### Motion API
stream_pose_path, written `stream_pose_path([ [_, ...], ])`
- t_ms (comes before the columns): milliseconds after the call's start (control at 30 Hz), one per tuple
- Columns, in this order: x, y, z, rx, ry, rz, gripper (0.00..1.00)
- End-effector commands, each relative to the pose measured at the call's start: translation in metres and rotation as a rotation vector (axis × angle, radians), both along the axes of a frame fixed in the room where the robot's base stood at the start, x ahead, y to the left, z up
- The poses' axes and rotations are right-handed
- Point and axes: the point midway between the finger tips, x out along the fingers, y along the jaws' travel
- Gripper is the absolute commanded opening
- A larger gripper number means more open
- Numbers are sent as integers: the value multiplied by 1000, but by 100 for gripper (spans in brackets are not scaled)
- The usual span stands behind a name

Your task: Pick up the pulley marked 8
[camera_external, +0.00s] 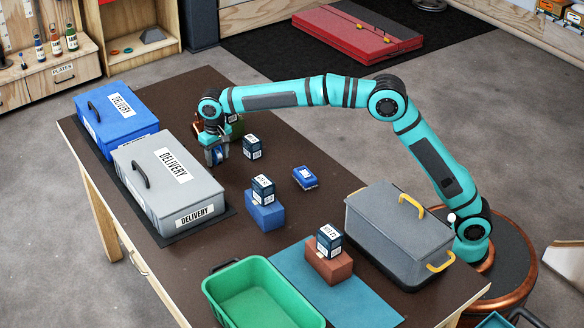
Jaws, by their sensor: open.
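No marking that I can read as 8 shows, and I cannot tell which item is the pulley marked 8. My gripper (216,157) points down over the far part of the brown table, right of the delivery boxes. It is open, with something blue at its fingertips; I cannot tell whether that is a separate thing or part of the gripper. A small blue item with a white label (305,178) lies on the table to the right. Dark labelled cubes stand nearby: one on the table (251,147), one on a blue block (265,216), one on a red-brown block (329,264).
A grey delivery box (150,198) and a blue delivery box (122,108) stand at the left. A green bin (222,309) and a teal mat (350,298) are at the front. A grey case with yellow handles (375,225) stands at the right. A brown-green item partly shows behind my gripper.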

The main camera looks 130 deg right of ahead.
Motion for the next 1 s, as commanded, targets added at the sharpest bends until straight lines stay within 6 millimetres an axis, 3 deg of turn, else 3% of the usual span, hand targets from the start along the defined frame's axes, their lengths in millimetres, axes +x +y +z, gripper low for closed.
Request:
stream_pose_path([
  [267,0,0,-2,-1,-1,0,54],
  [500,0,0,-2,-1,-1,0,6],
  [533,0,0,-2,-1,-1,0,4],
  [833,0,0,2,-2,-1,0,4],
  [1000,0,0,24,-3,-2,0,4],
])
